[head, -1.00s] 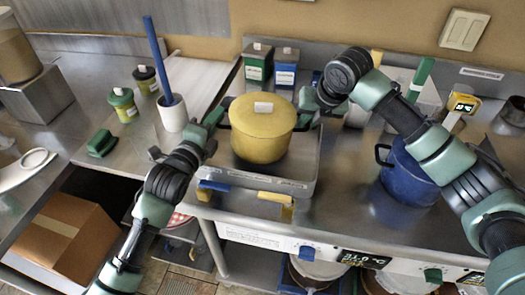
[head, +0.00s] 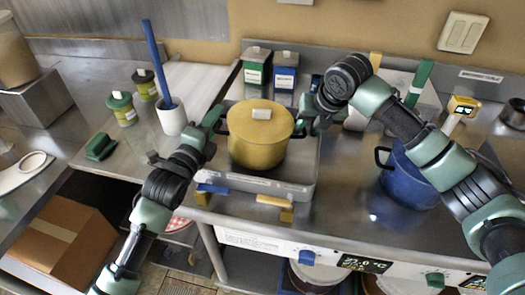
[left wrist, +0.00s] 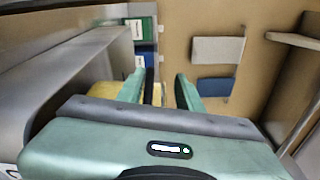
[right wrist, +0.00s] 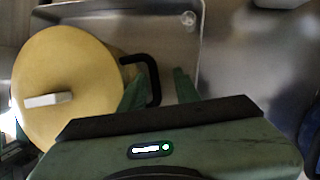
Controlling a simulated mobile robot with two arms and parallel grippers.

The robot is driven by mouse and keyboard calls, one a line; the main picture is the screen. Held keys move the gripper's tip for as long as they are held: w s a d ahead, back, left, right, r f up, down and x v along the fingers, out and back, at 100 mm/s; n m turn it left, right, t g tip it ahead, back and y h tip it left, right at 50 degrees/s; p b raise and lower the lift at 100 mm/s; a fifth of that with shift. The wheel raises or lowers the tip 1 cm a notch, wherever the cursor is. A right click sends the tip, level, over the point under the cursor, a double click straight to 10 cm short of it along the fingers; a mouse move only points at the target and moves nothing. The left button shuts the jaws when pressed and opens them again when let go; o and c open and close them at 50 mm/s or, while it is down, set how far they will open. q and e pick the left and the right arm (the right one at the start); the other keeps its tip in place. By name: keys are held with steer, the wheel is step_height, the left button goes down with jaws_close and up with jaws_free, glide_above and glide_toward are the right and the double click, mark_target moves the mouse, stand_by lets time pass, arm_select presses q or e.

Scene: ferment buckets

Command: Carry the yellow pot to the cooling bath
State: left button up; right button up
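The yellow pot (head: 257,145), lidded and upright, sits within the shallow grey metal basin (head: 300,190) on the steel counter. My left gripper (head: 213,120) is at its left handle. In the left wrist view, its fingers (left wrist: 160,88) stand apart with the dark handle (left wrist: 150,78) between them. My right gripper (head: 308,117) is at the right handle. In the right wrist view, its fingers (right wrist: 160,88) stand apart around the black handle (right wrist: 153,70), with a gap on the outer side. The pot's underside is hidden by the basin wall.
A blue pot (head: 410,175) stands at the right, partly behind my right arm. Green and blue boxes (head: 257,65) stand behind the basin. A cardboard box (head: 65,240) sits below.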

arm_select(q)
steer(key=shift+g, duration=0.6)
steer(key=f, duration=0.2)
steer(key=s+f, duration=0.1)
steer(key=f, duration=0.1)
arm_select(e)
steer(key=shift+w+d+f, duration=0.1)
steer(key=shift+w+f, duration=0.1)
steer(key=shift+f, duration=0.1)
arm_select(q)
steer(key=shift+s, duration=0.35)
arm_select(e)
steer(key=shift+w+d+f, duration=0.1)
steer(key=shift+w+f, duration=0.05)
steer(key=shift+w, duration=0.05)
steer(key=shift+s+a+r, duration=0.25)
steer(key=shift+s+a, duration=0.05)
steer(key=shift+a, duration=0.2)
steer(key=shift+w+d, duration=0.1)
steer(key=shift+d, duration=0.1)
steer(key=o, duration=0.4)
arm_select(q)
steer(key=s+a+r+t, duration=0.1)
steer(key=s+a+r, duration=0.1)
steer(key=s+r, duration=0.2)
steer(key=shift+v, duration=0.9)
arm_select(e)
steer(key=shift+r, duration=0.1)
